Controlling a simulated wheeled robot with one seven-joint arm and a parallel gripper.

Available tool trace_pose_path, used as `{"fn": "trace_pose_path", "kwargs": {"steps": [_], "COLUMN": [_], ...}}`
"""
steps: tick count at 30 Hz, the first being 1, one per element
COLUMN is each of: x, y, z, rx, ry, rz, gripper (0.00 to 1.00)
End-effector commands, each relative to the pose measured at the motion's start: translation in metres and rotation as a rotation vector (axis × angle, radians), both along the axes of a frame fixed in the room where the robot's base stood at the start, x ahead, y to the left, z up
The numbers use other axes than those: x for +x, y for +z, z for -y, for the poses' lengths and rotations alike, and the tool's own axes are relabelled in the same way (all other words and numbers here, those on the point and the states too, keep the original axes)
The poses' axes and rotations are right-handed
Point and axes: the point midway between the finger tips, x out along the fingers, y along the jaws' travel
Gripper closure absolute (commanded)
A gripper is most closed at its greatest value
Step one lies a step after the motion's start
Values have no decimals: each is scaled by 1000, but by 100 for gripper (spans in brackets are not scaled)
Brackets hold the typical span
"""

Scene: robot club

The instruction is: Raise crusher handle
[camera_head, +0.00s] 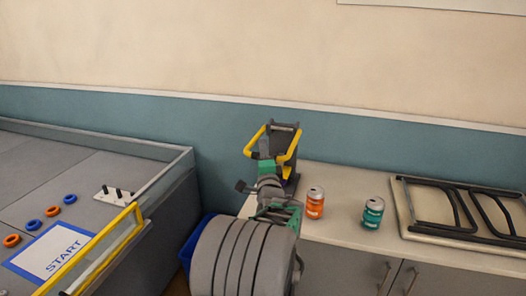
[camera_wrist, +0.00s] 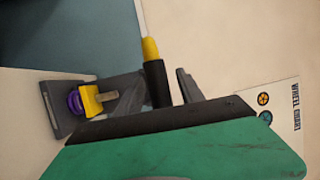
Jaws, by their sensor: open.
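The can crusher (camera_head: 283,143) is dark grey and stands upright at the left end of the cabinet top, near the wall. Its yellow handle (camera_head: 254,141) shows as bent bars on both sides of the grey body. My gripper (camera_head: 266,168), with green parts, is in front of the crusher's lower part and hides some of it. In the wrist view, a yellow bar with a black grip (camera_wrist: 152,72) stands just beyond the green and black part of my gripper. A yellow block beside a purple round part (camera_wrist: 75,102) shows to its left. My gripper is open; contact with the handle cannot be told.
An orange can (camera_head: 315,204) and a teal can (camera_head: 373,213) stand on the cabinet top (camera_head: 340,180). A black-framed rack (camera_head: 455,210) lies at right. A blue bin (camera_head: 190,245) is below. At left is a walled grey table with coloured rings (camera_head: 52,211) and a START sheet (camera_head: 50,252).

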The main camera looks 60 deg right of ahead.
Motion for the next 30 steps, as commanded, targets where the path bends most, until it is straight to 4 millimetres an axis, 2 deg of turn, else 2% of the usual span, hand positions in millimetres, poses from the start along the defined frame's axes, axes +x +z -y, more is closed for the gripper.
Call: {"fn": "trace_pose_path", "kwargs": {"steps": [3,10,26,30], "x": [5,5,5,5], "y": [1,1,1,1], "z": [7,7,7,7], "rx": [0,0,0,0], "ry": [1,0,0,0], "rz": [-2,-1,-2,-2], "gripper": [55,56,99,100]}}
